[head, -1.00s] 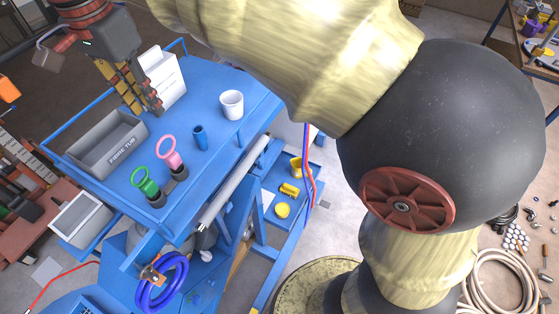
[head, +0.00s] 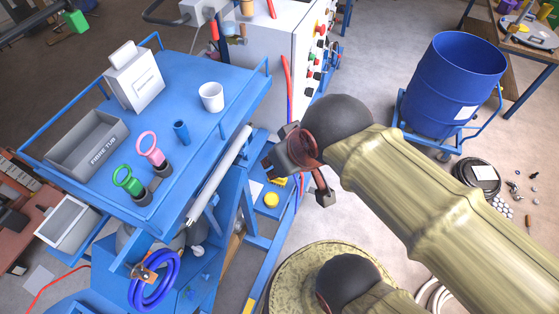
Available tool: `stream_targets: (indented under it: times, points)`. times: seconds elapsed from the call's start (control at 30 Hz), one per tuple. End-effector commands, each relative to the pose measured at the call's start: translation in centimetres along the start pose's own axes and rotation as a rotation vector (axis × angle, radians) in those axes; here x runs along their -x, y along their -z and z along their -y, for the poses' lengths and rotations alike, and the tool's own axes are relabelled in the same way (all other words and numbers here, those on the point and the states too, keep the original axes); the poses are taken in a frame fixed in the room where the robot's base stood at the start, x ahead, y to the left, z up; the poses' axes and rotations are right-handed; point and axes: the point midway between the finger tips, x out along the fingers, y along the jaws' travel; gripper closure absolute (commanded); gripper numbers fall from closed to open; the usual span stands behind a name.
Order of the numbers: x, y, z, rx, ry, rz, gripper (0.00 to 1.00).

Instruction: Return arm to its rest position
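My arm is folded back at the right of the blue cart, in the head view. The dark, red-brown end of my arm, with my gripper (head: 300,165), shows beside the cart's right edge. It is small and partly turned away, so I cannot make out its fingers or whether they are open. I see no object held in it. It is clear of the things on the cart top.
The blue cart (head: 205,75) bears a grey tub (head: 85,150), a white box (head: 135,80), a white cup (head: 211,97), a blue cup (head: 181,132), and green (head: 127,180) and pink (head: 151,148) ring-handled tools. A control cabinet (head: 270,60) and blue drum (head: 452,85) stand behind.

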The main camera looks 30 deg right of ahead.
Motion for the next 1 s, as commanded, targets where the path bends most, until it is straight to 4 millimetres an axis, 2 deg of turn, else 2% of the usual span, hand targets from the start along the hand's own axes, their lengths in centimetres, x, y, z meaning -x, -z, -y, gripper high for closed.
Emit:
stream_targets:
  times: [0.23,0.37,0.57,1.0]
  points:
    - [-0.1,0.0,0.0,-0.001,0.001,0.001,0.76]
    - [-1.2,-0.6,0.1,-0.001,0.001,0.001,0.76]
    - [-4.9,-2.6,0.1,-0.002,0.001,0.002,0.76]
    - [-15.4,-8.2,0.1,-0.002,0.001,0.002,0.76]
